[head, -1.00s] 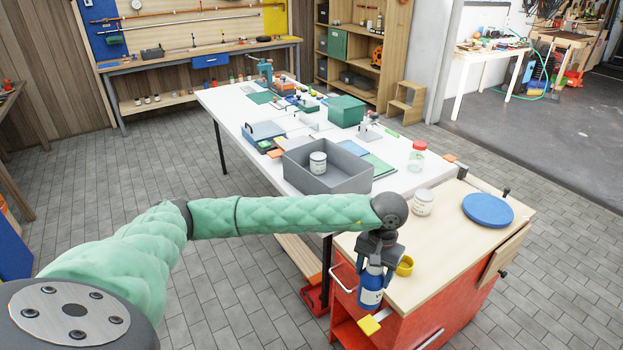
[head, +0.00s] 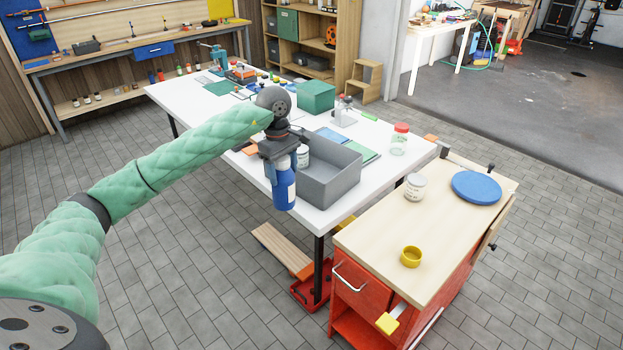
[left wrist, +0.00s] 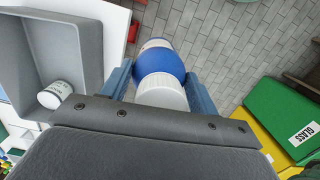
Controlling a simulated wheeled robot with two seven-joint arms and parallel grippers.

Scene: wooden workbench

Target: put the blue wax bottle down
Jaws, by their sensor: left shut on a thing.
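The blue wax bottle (head: 283,188) has a white label and hangs upright from my left gripper (head: 281,160). In the head view it shows in front of the white table's near edge, beside the grey bin (head: 335,180). In the left wrist view the bottle (left wrist: 160,62) has its white cap toward the camera, between the two blue-grey fingers of the left gripper (left wrist: 162,85). The floor shows beyond it there, and the grey bin (left wrist: 75,45) is to its left. The bottle's upper part is hidden by the gripper in the head view. My right gripper is not in view.
A white jar (head: 302,156) is inside the grey bin. The wooden-topped red cabinet (head: 455,225) carries a yellow ring-shaped piece (head: 411,257), a white jar (head: 415,187) and a blue disc (head: 476,187). A red-lidded jar (head: 399,139) stands on the white table (head: 375,150).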

